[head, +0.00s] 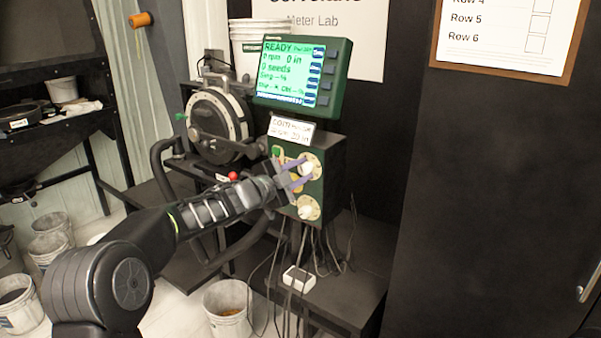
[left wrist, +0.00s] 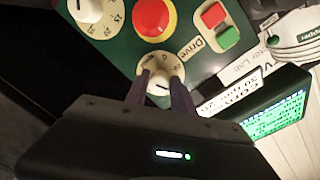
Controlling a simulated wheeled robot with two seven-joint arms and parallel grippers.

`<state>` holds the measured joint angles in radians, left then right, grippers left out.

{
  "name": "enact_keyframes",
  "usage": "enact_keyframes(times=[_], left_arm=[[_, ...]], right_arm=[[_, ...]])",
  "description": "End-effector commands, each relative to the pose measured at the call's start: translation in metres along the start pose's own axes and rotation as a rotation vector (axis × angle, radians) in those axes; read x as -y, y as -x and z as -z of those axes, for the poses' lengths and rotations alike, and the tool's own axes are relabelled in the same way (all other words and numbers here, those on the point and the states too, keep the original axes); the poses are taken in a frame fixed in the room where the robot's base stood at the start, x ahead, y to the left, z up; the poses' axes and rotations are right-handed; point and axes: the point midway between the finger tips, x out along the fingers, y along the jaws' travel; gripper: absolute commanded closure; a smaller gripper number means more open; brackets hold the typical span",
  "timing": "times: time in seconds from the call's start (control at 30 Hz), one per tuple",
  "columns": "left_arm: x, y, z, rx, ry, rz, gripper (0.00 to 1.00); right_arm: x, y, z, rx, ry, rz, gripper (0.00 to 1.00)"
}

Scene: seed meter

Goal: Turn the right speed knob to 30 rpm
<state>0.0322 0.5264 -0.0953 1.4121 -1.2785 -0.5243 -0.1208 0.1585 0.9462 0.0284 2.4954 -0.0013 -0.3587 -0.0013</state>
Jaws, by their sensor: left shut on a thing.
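The green control box (head: 327,180) carries two pale knobs on round dials. My left gripper (head: 300,173) is at the upper knob (head: 310,166); the lower knob (head: 307,208) is free. In the left wrist view my left gripper (left wrist: 160,84) has its two purple fingers shut on the white knob (left wrist: 160,87), one on each side. Its dial shows partly, with the fingers covering some marks. The other knob (left wrist: 88,10) is at the top left edge. The display (head: 300,75) reads READY, 0 rpm and 0 seeds. My right gripper is out of view.
A red round button (left wrist: 155,17) sits close to the held knob. A red button (left wrist: 213,15) and a green button (left wrist: 228,37) are near the Drive label (left wrist: 192,47). A round seed meter (head: 217,125) stands left of the box. Cables hang below it.

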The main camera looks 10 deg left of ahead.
Motion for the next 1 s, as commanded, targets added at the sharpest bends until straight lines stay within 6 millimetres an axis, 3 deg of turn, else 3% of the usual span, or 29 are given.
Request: enact_keyframes(times=[0.2, 0.23, 0.47, 0.77, 1.0], left_arm=[[-0.002, 0.0, -0.001, 0.001, 0.001, -0.003, 1.0], [-0.002, 0.0, -0.001, 0.001, 0.001, -0.003, 0.68], [-0.001, 0.0, 0.0, 0.0, 0.002, -0.002, 0.49], [0.0, 0.002, 0.0, 0.0, 0.002, 0.0, 0.49], [-0.001, 0.027, -0.001, 0.001, 0.002, 0.001, 0.49]], right_arm=[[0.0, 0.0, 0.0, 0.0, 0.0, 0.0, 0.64], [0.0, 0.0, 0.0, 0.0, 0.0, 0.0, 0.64], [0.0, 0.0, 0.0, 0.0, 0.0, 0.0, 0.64], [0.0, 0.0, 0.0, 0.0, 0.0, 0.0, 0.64], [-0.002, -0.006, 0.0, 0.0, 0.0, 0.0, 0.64]])
